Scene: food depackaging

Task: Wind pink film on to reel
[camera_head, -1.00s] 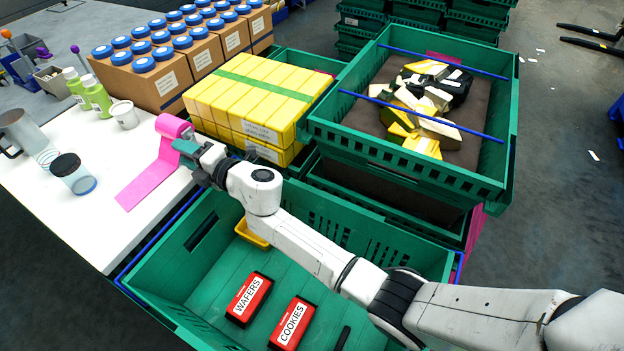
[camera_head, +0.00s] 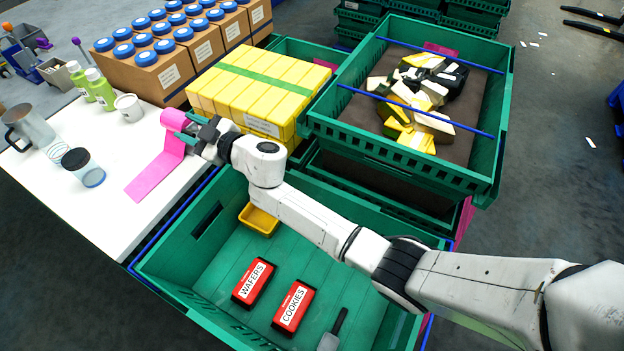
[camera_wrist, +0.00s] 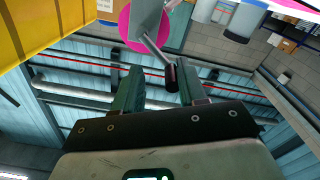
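The pink film roll (camera_head: 172,119) is at the right side of the white table. A loose pink strip (camera_head: 154,177) runs from it down onto the tabletop. My gripper (camera_head: 188,124) is at the roll's right side. In the wrist view the pink roll (camera_wrist: 160,28) is behind a grey crank plate (camera_wrist: 148,18). A crank rod with a dark handle (camera_wrist: 171,76) extends between my gripper's green fingers (camera_wrist: 160,88). The fingers stand apart, with a visible gap left of the handle. The handle is close to the right finger; contact is unclear.
Yellow packs (camera_head: 262,85) stand close behind my gripper. A green crate (camera_head: 190,285) below my arm holds red boxes (camera_head: 253,283) and a yellow tray (camera_head: 258,220). A jar (camera_head: 84,166), jug (camera_head: 30,126) and white cup (camera_head: 129,107) stand on the table (camera_head: 75,215).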

